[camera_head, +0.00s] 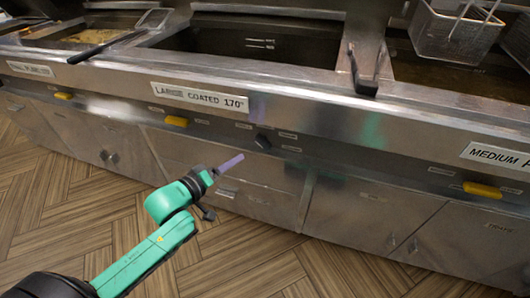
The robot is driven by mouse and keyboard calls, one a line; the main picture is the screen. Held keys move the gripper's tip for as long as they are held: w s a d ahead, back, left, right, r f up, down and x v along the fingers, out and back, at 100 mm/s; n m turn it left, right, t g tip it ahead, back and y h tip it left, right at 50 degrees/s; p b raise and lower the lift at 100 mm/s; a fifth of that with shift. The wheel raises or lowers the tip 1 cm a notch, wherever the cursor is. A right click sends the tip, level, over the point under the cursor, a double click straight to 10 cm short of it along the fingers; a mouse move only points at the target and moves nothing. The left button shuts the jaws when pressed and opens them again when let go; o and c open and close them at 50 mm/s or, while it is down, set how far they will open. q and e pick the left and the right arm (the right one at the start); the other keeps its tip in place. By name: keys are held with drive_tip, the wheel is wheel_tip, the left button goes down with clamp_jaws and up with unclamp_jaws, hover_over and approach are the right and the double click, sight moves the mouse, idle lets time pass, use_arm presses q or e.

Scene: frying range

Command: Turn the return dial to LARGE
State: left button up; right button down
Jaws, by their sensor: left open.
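The return dial (262,141) is a small black knob on the steel front panel, with small labels around it that are too small to read. I cannot tell which label it points to. My left gripper (226,179), on a green arm, is open and empty in front of the panel. It is below and to the left of the dial, apart from it in the picture. One purple finger points up and right towards the dial. My right gripper is not in view.
Yellow handles (176,121) line the front. Fryer vats (250,40) lie behind the panel, with a wire basket (455,30) at the upper right. Wooden floor (60,215) is clear.

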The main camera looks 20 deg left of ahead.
sight(259, 144)
use_arm(q)
drive_tip(key=b+x, duration=0.1)
drive_tip(key=x, duration=0.6)
drive_tip(key=b+x, duration=0.1)
drive_tip(key=x, duration=0.6)
drive_tip(key=shift+w+a+f+b, duration=0.1)
drive_tip(key=shift+w+a+b, duration=0.1)
drive_tip(key=shift+b, duration=0.1)
clamp_jaws()
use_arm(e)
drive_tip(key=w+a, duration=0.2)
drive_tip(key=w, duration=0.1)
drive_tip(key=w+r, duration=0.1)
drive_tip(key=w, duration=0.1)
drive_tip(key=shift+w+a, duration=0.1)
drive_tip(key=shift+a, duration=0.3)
